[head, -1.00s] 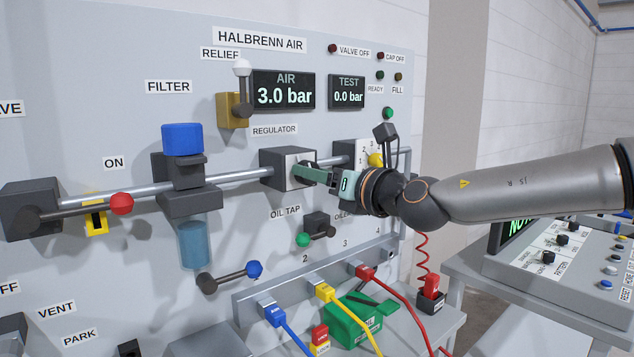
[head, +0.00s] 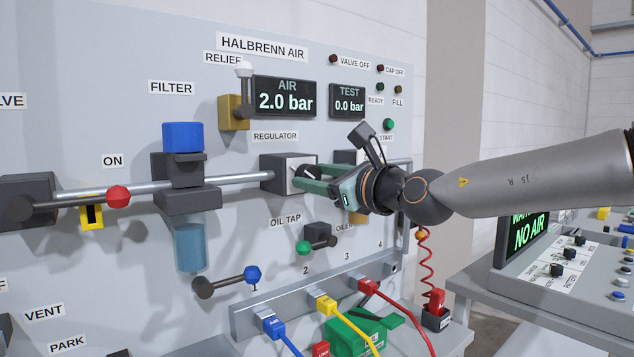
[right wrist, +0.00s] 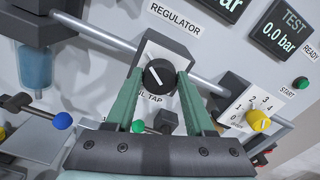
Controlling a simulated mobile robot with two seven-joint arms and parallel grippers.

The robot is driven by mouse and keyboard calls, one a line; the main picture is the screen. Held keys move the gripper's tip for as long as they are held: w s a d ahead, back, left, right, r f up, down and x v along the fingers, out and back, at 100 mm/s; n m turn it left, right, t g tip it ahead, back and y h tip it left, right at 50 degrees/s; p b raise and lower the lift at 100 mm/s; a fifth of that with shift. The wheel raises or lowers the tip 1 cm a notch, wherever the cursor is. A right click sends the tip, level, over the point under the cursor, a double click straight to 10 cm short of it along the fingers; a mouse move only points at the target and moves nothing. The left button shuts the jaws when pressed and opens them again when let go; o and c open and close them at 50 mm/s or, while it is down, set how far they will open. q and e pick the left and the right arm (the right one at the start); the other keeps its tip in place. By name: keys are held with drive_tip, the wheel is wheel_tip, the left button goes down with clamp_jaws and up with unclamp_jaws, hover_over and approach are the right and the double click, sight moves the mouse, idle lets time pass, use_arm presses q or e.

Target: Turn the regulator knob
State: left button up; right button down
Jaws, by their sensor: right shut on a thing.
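The regulator (head: 287,174) is a dark block with a pale front face on the grey panel, below the REGULATOR label. Its black round knob (right wrist: 159,76) with a white pointer line shows in the right wrist view, the line slanting to the upper left. My right gripper (head: 308,178) is shut on the knob, its green fingers (right wrist: 126,100) on either side. The AIR display (head: 285,97) reads 2.0 bar and the TEST display (head: 347,101) reads 0.0 bar. My left gripper is not in view.
A yellow selector knob (right wrist: 258,121) with numbered positions is right of the regulator. The filter (head: 184,170) stands left on the metal pipe. The oil tap lever (head: 304,248) has a green ball below. Blue, yellow and red hoses plug in at the lower rail.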

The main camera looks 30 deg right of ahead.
idle(0.4)
drive_tip(key=shift+c, duration=1.3)
unclamp_jaws()
drive_tip(key=s+d+b, duration=0.1)
drive_tip(key=s, duration=1.1)
drive_tip(key=shift+s, duration=0.25)
